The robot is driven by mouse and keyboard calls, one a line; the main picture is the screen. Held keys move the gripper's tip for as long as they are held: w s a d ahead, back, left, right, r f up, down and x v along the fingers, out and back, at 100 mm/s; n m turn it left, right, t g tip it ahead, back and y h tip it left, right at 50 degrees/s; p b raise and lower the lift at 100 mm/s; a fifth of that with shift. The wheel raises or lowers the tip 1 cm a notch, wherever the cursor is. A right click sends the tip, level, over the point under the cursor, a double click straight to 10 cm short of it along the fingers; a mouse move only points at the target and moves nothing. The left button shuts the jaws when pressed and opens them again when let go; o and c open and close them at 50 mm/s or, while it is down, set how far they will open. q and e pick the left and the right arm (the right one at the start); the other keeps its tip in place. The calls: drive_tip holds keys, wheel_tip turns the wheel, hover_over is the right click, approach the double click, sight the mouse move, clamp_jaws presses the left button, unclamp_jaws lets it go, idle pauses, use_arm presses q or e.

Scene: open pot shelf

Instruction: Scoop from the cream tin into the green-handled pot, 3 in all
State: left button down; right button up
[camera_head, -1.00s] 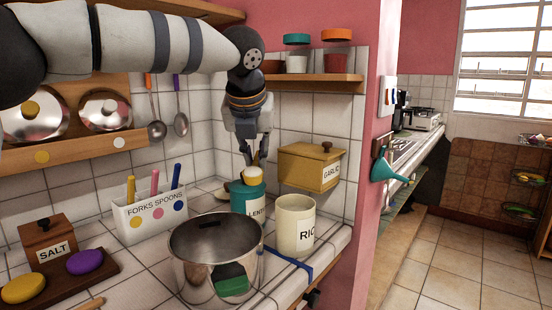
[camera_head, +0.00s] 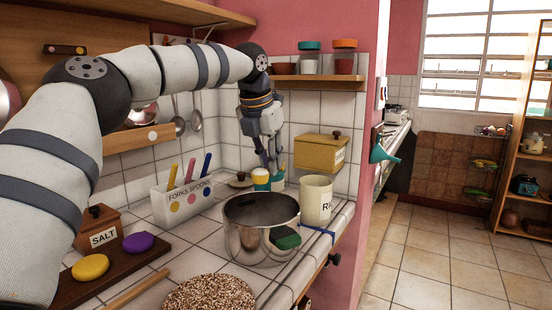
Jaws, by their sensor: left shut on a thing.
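The cream tin (camera_head: 316,200), labelled with letters starting "RI", stands behind and right of the steel pot (camera_head: 248,236). The pot has a green handle (camera_head: 285,238) on its front right side, and the visible part of its inside looks dark and empty. My left gripper (camera_head: 269,166) points down at a teal tin (camera_head: 277,183) behind the pot, left of the cream tin. It is shut on a small cream-and-yellow thing (camera_head: 261,173) at the teal tin's top; its shape is mostly hidden. The cream tin's contents are not visible. My right gripper is not in view.
A utensil box (camera_head: 182,207) stands left of the pot. A salt box (camera_head: 100,230) and yellow and purple discs are at the left. A speckled round mat (camera_head: 210,296) lies in front. A yellow garlic box (camera_head: 320,153) hangs behind the cream tin.

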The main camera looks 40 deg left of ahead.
use_arm(q)
drive_tip(key=f+m+y, duration=0.1)
drive_tip(key=y, duration=0.4)
drive_tip(key=d+f+m+y+b, duration=0.1)
drive_tip(key=y, duration=0.5)
drive_tip(key=f+m+y, duration=0.1)
drive_tip(key=f+y, duration=0.1)
drive_tip(key=y, duration=0.3)
drive_tip(key=shift+w+d+m, duration=0.15)
drive_tip(key=shift+d+m, duration=0.25)
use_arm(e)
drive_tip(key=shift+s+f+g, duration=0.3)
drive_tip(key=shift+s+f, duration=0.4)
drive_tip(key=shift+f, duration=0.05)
